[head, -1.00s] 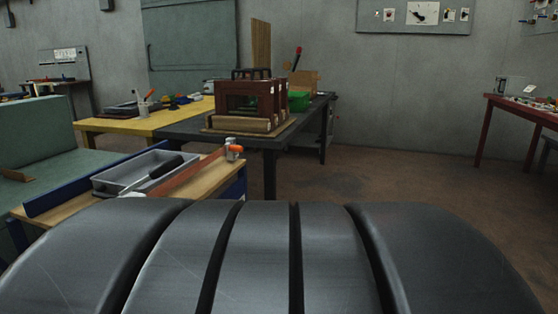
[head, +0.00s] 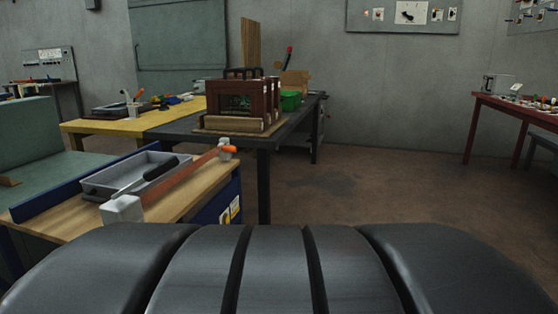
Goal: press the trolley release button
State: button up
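I cannot make out a trolley release button with certainty. A low unit (head: 205,187) with a wooden top and blue sides stands close on the left, possibly the trolley. On it are a grey tray (head: 110,178) with a dark-handled tool (head: 160,168), a reddish-brown rail (head: 182,177) with an orange and white end (head: 228,150), and a white block (head: 122,209) at the near end. A yellow and white label (head: 230,211) is on its blue side. My gripper is not in view.
A dark table (head: 264,146) behind carries a brown frame-like model (head: 236,104) and a green box (head: 290,101). A yellow table (head: 92,127) adjoins it. A wall panel (head: 403,15) has small controls. A red table (head: 474,127) stands right. Floor (head: 370,190) between is clear.

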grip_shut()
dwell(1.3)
